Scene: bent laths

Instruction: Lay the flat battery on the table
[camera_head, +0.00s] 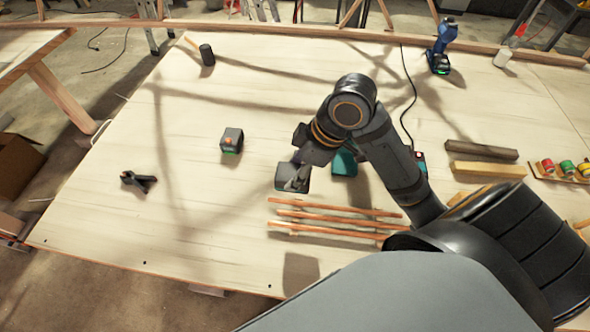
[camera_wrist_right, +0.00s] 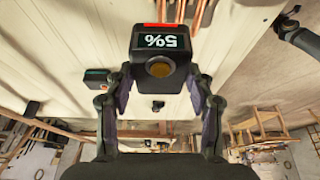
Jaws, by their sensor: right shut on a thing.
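The flat battery (camera_wrist_right: 160,55) is a dark block with a red bar and a "5%" display in the right wrist view. My right gripper (camera_wrist_right: 160,82) is shut on it, with one finger on each side. In the head view the battery (camera_head: 291,178) shows as a dark block at the fingertips of my right gripper (camera_head: 297,172), just above the laths in the picture. I cannot tell how high it is over the table (camera_head: 190,225). My left gripper is not in view.
Another battery (camera_head: 231,140) with a green light stands to the left. A black clamp (camera_head: 138,181) lies further left. Thin wooden laths (camera_head: 325,213) lie in front. A teal thing (camera_head: 345,162) is partly behind my right arm. A blue drill (camera_head: 440,50) stands at the back.

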